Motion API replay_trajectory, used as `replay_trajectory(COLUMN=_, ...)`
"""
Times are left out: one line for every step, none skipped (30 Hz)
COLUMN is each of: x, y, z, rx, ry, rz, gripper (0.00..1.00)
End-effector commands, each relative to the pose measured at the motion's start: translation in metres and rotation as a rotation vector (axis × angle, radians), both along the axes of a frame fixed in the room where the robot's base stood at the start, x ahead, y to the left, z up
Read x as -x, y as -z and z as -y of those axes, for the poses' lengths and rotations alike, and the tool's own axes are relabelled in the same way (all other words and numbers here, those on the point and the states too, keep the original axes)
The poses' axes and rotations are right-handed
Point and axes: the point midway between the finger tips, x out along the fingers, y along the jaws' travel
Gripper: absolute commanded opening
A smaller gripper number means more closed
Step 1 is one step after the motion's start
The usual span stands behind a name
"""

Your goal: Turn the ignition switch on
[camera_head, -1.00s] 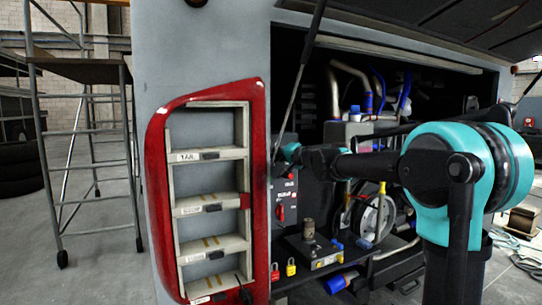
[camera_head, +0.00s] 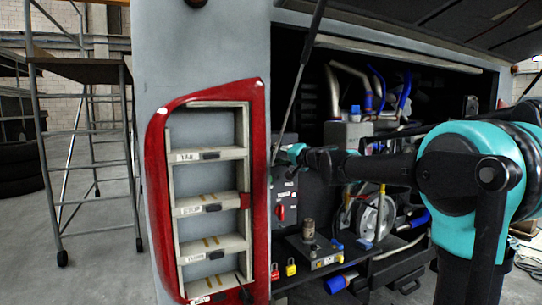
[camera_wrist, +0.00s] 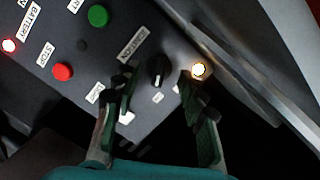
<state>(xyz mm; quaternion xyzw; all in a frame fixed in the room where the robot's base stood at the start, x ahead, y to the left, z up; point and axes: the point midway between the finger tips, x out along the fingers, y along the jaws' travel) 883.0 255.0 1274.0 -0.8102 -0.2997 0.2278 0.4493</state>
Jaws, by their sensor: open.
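The ignition switch (camera_wrist: 158,68) is a small black rotary knob on the dark control panel, beside a white label reading IGNITION (camera_wrist: 132,43). My gripper (camera_wrist: 159,77) is open in the wrist view, with one finger on each side of the knob. I cannot tell whether either finger touches it. A lamp (camera_wrist: 198,70) beside the knob glows warm white. In the head view my gripper (camera_head: 294,153) is in front of the upper control panel (camera_head: 286,188), and the knob itself cannot be made out there.
The panel also carries a green button (camera_wrist: 98,15), a red STOP button (camera_wrist: 62,72) and a lit lamp (camera_wrist: 9,45) near BATTERY. Below is a red rotary switch (camera_head: 280,212). A red-framed ladder recess (camera_head: 155,190) stands left of the panel; engine pipes and a pulley lie right.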

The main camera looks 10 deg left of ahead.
Motion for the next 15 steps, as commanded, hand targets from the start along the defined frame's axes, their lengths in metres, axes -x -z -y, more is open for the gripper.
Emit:
replay_trajectory(x=0.004, y=0.0, z=0.003, rx=0.0, ry=0.001, rz=0.0, gripper=0.41)
replay_trajectory(x=0.007, y=0.0, z=0.005, rx=0.0, ry=0.0, rz=0.0, gripper=0.41)
replay_trajectory(x=0.01, y=0.0, z=0.007, rx=0.0, ry=0.0, rz=0.0, gripper=0.41)
replay_trajectory(x=0.012, y=0.0, z=0.008, rx=0.0, ry=0.0, rz=0.0, gripper=0.41)
replay_trajectory(x=0.014, y=0.0, z=0.009, rx=0.0, ry=-0.001, rz=0.0, gripper=0.41)
replay_trajectory(x=0.017, y=0.0, z=0.011, rx=0.001, ry=-0.001, rz=0.0, gripper=0.41)
replay_trajectory(x=0.02, y=0.0, z=0.013, rx=0.001, ry=-0.001, rz=0.0, gripper=0.41)
replay_trajectory(x=0.022, y=0.0, z=0.014, rx=0.001, ry=-0.001, rz=0.0, gripper=0.41)
replay_trajectory(x=0.025, y=0.0, z=0.016, rx=0.001, ry=-0.001, rz=0.0, gripper=0.41)
replay_trajectory(x=0.027, y=0.0, z=0.018, rx=0.001, ry=0.0, rz=0.001, gripper=0.41)
replay_trajectory(x=0.029, y=0.0, z=0.02, rx=0.001, ry=0.0, rz=0.001, gripper=0.41)
replay_trajectory(x=0.032, y=0.0, z=0.022, rx=0.001, ry=0.0, rz=0.001, gripper=0.41)
replay_trajectory(x=0.034, y=0.0, z=0.023, rx=0.0, ry=0.0, rz=0.0, gripper=0.41)
replay_trajectory(x=0.036, y=0.0, z=0.025, rx=0.0, ry=0.001, rz=0.0, gripper=0.41)
replay_trajectory(x=0.039, y=0.0, z=0.027, rx=0.0, ry=0.001, rz=0.0, gripper=0.41)
